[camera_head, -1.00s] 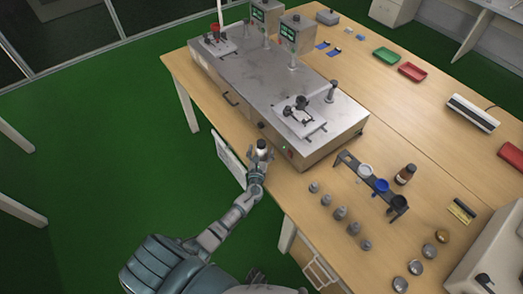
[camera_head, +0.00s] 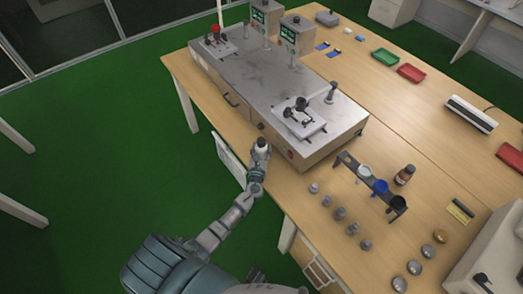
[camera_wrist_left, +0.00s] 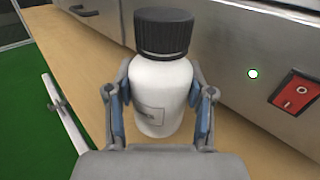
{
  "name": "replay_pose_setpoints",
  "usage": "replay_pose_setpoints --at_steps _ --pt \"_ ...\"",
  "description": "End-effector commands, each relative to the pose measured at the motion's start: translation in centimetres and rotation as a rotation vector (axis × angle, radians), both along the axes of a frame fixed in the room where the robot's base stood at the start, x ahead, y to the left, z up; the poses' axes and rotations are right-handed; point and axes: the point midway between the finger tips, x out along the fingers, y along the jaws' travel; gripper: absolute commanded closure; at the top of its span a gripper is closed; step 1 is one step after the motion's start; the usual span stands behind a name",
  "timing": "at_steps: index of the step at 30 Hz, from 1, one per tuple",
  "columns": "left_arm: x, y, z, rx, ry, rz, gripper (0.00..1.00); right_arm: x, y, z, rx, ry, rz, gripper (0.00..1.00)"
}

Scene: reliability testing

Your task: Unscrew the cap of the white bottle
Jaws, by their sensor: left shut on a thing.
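The white bottle (camera_wrist_left: 160,95) stands upright on the wooden table with its ribbed black cap (camera_wrist_left: 163,33) on top. My left gripper (camera_wrist_left: 160,110) has its two fingers on either side of the bottle's body, below the cap, and is shut on it. In the head view the bottle (camera_head: 261,146) is small, near the table's front edge beside the metal machine, with my left gripper (camera_head: 260,152) around it. My right gripper is not in view.
The metal machine (camera_head: 270,92) stands close behind the bottle; its red switch (camera_wrist_left: 296,92) is to the right in the wrist view. A rack (camera_head: 370,180) with coloured cups, a brown bottle (camera_head: 404,175) and several grey weights (camera_head: 340,213) lie to the right.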

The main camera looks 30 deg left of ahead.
Motion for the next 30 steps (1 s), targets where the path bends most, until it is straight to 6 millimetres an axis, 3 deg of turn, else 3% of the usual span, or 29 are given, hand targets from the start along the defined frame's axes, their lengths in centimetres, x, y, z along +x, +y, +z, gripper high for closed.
replay_pose_setpoints --at_steps 4,14,21,30 --pt "0.0 0.0 2.3 -0.003 -0.004 0.001 0.91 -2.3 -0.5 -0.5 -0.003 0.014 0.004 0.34" --pt "-8.5 0.5 2.4 0.000 0.002 -0.001 0.91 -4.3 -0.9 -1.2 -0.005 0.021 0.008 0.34" --pt "-13.8 0.9 2.9 0.001 0.001 0.000 0.91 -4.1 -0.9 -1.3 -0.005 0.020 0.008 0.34" --pt "-15.9 1.1 3.2 -0.001 -0.001 0.000 0.91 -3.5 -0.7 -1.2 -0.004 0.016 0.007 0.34"
